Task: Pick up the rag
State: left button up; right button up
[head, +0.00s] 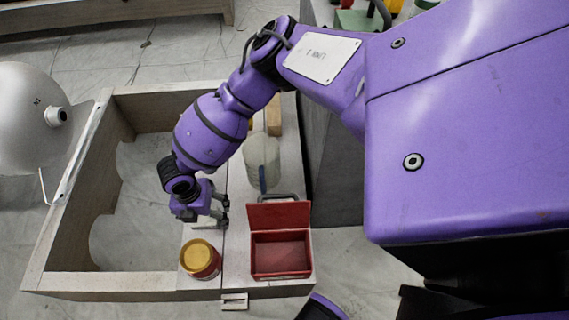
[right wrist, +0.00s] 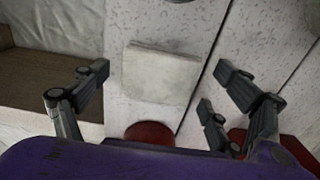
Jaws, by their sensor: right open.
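The rag (right wrist: 160,73) looks like a pale, flat, folded square in the right wrist view. It lies on the light speckled board beside a dark seam. My right gripper (right wrist: 158,88) is open and empty, with its fingers on either side of the rag in that view. The rag appears apart from the fingers. In the head view my right gripper (head: 222,210) points down over the board, and it and its wrist largely hide the rag. My left gripper is in neither view.
A red jar with a yellow lid (head: 200,259) and an open red box (head: 281,256) stand near the board's front edge. A translucent pitcher (head: 262,158) stands behind. A wooden frame (head: 60,215) with an open middle is at left, beside a white rounded tank (head: 30,120).

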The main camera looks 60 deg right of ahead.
jog(key=shift+w+r, duration=0.1)
jog(key=shift+r, duration=0.05)
jog(key=c, duration=1.2)
notch_tip(320, 180, up, 10)
jog(key=p, duration=0.4)
jog(key=shift+c, duration=0.2)
